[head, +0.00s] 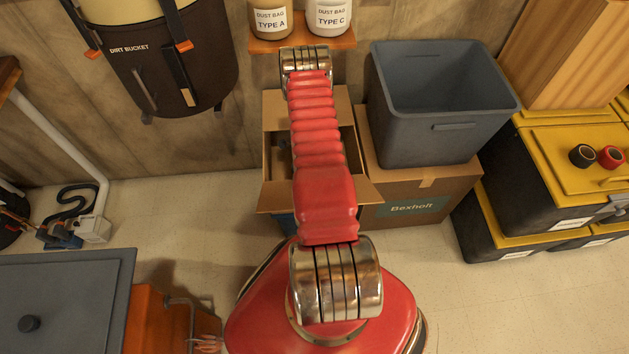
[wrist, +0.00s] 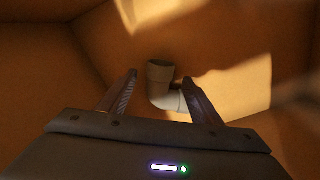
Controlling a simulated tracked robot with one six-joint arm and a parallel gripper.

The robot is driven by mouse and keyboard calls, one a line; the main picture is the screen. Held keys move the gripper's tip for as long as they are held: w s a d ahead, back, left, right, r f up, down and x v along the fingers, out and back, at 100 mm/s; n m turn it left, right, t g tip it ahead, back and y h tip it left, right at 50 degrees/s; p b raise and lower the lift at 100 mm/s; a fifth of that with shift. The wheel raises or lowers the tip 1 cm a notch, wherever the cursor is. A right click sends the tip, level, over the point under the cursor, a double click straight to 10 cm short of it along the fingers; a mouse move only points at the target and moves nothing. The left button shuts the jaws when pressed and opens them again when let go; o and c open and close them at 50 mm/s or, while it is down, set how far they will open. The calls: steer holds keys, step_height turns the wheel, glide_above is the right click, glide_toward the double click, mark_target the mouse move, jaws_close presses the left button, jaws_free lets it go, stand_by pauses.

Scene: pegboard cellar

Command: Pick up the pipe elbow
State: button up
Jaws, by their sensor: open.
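The pipe elbow (wrist: 159,75) is a pale grey bent tube in the wrist view, lying on the brown floor inside what looks like a cardboard box. One open end faces up and left, and the other leg bends away to the right. My gripper (wrist: 163,88) is open, with one finger on each side of the elbow in the picture. The right finger hides part of the elbow's lower leg. I cannot tell how far the fingertips are from it. In the head view, my red arm reaches over an open cardboard box (head: 275,187), and the elbow and gripper are hidden there.
Box walls surround my gripper in the wrist view. A grey bin (head: 425,135) stands on a closed carton (head: 440,195) to the right of the open box. A shelf (head: 285,46) with dust bag containers is behind. Black-and-yellow crates (head: 545,190) stand at right.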

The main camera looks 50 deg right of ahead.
steer(key=shift+f, duration=1.6)
steer(key=c, duration=1.1)
